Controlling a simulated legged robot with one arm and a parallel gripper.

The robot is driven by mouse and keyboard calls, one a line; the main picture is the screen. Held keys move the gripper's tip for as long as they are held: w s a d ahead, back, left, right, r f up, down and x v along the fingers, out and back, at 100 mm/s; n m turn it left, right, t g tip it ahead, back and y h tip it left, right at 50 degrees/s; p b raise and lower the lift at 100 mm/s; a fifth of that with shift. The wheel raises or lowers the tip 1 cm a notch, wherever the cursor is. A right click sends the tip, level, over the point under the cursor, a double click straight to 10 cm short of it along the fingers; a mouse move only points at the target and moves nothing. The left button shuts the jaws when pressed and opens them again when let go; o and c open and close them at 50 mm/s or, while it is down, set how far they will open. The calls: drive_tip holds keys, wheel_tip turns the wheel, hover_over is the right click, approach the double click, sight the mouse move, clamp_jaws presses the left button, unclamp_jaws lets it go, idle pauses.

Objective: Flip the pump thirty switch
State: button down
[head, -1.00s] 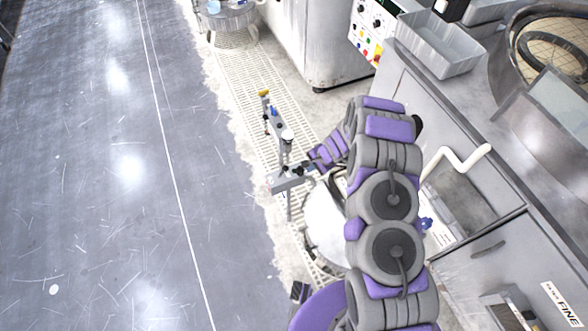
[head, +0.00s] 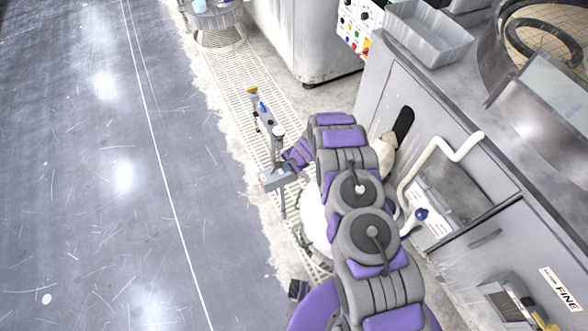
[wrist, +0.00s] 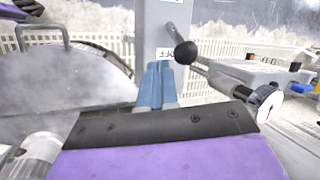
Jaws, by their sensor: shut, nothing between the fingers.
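My gripper (wrist: 156,85) is in the wrist view, its two blue fingers together with nothing between them. In the head view, my arm reaches to a grey stand (head: 283,200) on the grating. I cannot tell which part is the pump thirty switch.
A button panel (head: 357,22) is at the top, beside a steel tank (head: 300,45). A grey cabinet (head: 375,80) and white bent pipe (head: 440,150) stand right of my arm. The floor (head: 80,170) at left is open.

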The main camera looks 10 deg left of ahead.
drive_tip(key=shift+w+a, duration=0.2)
drive_tip(key=shift+a, duration=0.3)
drive_tip(key=shift+r, duration=0.1)
drive_tip(key=shift+s+a+r+h+p, duration=0.1)
drive_tip(key=shift+s+a+h+p, duration=0.05)
drive_tip(key=shift+s+h+p, duration=0.15)
